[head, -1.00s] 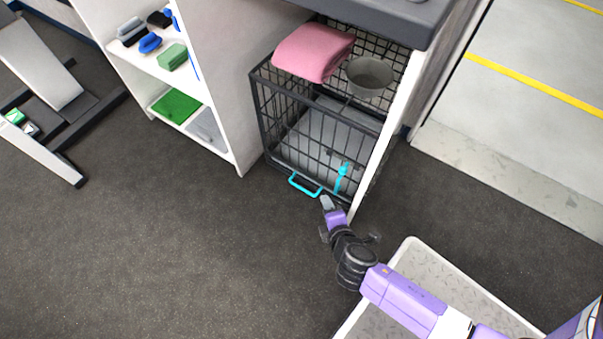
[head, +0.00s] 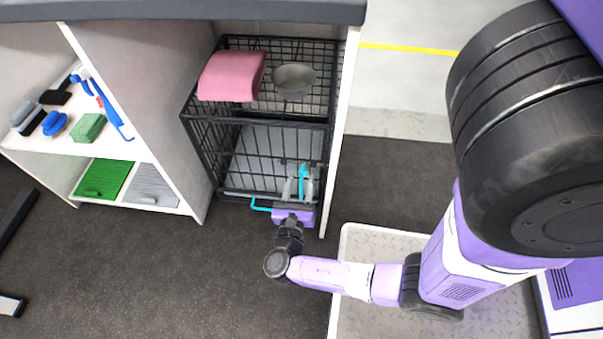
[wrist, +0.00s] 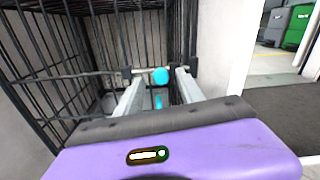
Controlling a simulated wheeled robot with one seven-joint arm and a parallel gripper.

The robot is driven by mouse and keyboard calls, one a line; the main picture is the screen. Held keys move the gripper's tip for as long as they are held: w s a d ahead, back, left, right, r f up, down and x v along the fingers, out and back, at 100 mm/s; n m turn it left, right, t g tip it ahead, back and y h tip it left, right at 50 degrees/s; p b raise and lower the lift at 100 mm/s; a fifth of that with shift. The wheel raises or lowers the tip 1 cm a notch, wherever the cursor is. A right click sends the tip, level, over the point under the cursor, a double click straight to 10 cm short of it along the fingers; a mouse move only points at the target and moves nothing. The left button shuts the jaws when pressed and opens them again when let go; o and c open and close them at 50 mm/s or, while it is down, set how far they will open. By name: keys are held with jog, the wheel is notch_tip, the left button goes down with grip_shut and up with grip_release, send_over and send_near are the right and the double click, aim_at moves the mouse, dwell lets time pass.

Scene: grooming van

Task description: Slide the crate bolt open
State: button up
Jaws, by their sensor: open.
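The black wire crate (head: 232,150) stands under the counter with its barred front facing me. The cyan bolt (head: 303,171) is on the right part of the crate front. In the wrist view its round cyan knob (wrist: 160,76) sits at a horizontal grey rod, with another cyan piece lower down. My gripper (head: 301,180) is at the crate front, jaws open. In the wrist view its two pale fingers (wrist: 160,84) stand on either side of the knob, with visible gaps. Whether either finger touches it, I cannot tell.
A cyan handle (head: 261,204) is low on the crate, left of my gripper. A pink towel (head: 232,77) and a grey bowl (head: 295,79) are on top. A white panel (head: 340,130) stands close at the right. Open floor (head: 150,260) lies at front left.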

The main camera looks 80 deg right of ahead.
aim_at(303, 174)
jog(key=shift+d+b, duration=0.5)
jog(key=shift+d, duration=1.55)
grip_shut()
